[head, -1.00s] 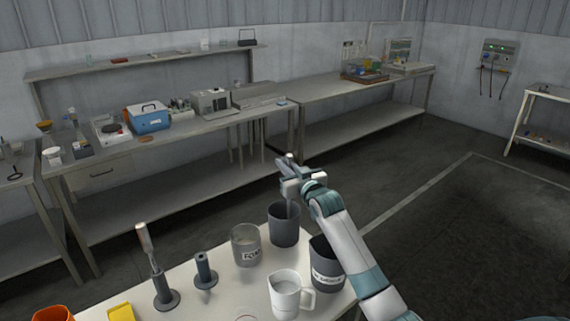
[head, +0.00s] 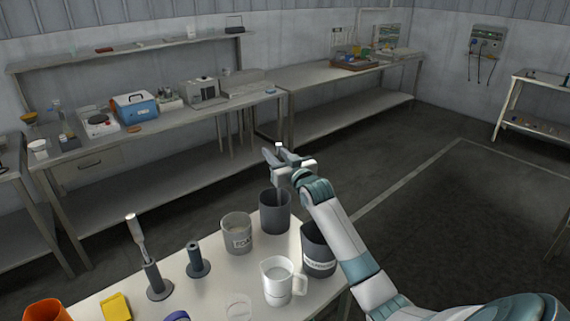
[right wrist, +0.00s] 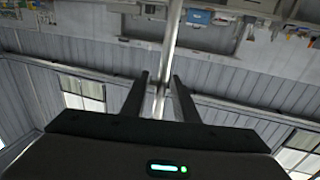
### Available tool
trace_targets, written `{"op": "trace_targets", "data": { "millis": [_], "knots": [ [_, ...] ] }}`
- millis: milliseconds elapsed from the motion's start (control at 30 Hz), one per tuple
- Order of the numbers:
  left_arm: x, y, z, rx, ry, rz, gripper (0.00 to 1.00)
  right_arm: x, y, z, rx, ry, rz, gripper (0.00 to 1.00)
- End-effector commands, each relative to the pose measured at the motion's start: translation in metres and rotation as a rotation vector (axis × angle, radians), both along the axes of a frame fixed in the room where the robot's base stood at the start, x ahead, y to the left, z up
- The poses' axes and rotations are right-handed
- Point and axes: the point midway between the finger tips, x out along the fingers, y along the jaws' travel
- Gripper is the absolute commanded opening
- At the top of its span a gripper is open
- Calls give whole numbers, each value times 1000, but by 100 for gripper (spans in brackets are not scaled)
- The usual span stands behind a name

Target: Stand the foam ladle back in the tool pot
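The foam ladle seems to be the slim upright tool (head: 279,197) whose stem runs down into a dark grey pot (head: 274,216) at the table's far edge. A pale tip shows just above my right gripper. Its lower end is hidden in the pot. My right gripper (head: 277,157) is above that pot, with its fingers apart around or beside the stem. The right wrist view shows the two fingers (right wrist: 160,78) apart; a grey bar lies between them, and I cannot tell if it is the handle. My left gripper is not in view.
A labelled dark pot (head: 318,262), a white jug (head: 279,287) and a labelled grey beaker (head: 236,240) stand close by. Left are a stand (head: 158,283) holding a pale-handled tool, a short dark post (head: 197,266), a yellow block (head: 116,308) and an orange container (head: 47,313).

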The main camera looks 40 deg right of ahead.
Motion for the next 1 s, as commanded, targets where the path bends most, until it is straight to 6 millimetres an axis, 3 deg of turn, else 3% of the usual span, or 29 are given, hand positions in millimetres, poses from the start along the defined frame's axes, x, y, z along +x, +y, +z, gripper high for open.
{"op": "trace_targets", "data": {
  "millis": [267,700,1000],
  "knots": [
    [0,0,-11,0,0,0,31,-27,4,-4,-2,1,0,27],
    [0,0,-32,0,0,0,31,-96,13,-4,-1,2,0,27],
    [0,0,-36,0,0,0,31,-116,16,-2,0,2,-1,27]
  ]
}}
